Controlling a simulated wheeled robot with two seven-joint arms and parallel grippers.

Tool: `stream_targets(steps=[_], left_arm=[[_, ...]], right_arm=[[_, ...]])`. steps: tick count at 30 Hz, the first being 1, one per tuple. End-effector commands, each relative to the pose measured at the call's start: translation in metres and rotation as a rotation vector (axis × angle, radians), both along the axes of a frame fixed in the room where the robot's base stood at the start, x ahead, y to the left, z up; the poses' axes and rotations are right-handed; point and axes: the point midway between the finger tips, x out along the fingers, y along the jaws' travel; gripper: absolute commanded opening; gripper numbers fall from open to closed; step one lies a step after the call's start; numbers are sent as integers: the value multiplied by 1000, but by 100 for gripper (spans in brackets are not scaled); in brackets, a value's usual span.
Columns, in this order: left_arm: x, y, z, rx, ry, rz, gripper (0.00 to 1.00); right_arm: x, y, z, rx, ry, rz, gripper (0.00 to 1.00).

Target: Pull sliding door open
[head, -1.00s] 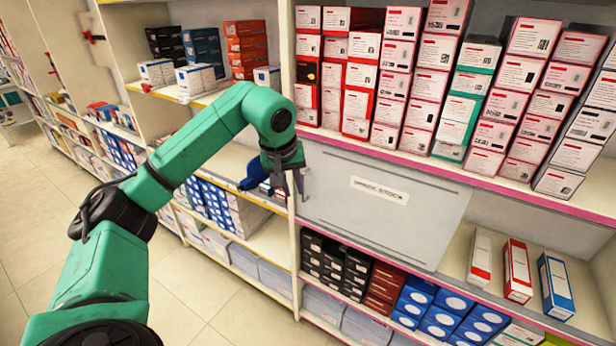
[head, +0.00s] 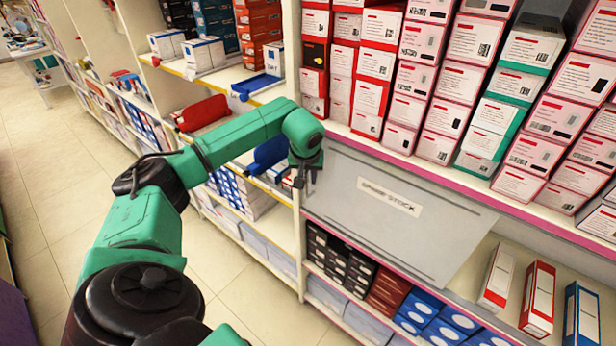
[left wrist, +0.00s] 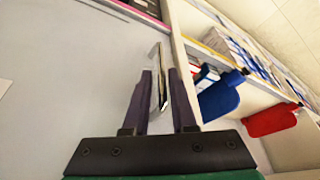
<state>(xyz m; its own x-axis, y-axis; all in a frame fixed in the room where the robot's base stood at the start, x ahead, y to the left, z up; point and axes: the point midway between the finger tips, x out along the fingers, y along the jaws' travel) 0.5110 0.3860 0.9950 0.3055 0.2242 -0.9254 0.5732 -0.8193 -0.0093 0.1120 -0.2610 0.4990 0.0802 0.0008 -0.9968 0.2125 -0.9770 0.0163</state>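The sliding door is a grey panel (head: 400,236) labelled "SPARE STOCK", covering the left and middle of a shelf bay. Its left edge is close to the upright post. A thin metal handle (left wrist: 156,110) stands out near that edge in the left wrist view. My left gripper (head: 306,182) is at the door's left edge. In the left wrist view its two dark fingers (left wrist: 160,72) stand apart with the handle between them. A gap shows on the handle's right side. In the head view the gripper mostly hides the handle. My right gripper is not in view.
Stacked white and red boxes (head: 455,85) fill the shelf above the door. A few upright boxes (head: 538,295) stand in the bay's open right part. Blue (head: 268,153) and red (head: 203,113) objects jut from the left shelving. The tiled floor (head: 60,160) at left is clear.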

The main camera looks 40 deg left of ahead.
Motion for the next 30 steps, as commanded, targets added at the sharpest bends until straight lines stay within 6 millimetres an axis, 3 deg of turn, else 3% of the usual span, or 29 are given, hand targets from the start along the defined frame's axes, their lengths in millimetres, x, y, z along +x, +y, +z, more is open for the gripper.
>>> stream_targets(steps=[3, 11, 14, 30], left_arm=[[4, 3, -12, 0, 1, 0, 25], [5, 4, -17, 0, 0, 0, 25], [5, 4, -17, 0, 0, 0, 0], [5, 4, -16, 1, -2, 0, 0]], right_arm=[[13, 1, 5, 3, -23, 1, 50], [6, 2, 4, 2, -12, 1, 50], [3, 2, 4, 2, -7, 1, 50], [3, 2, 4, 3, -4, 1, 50]])
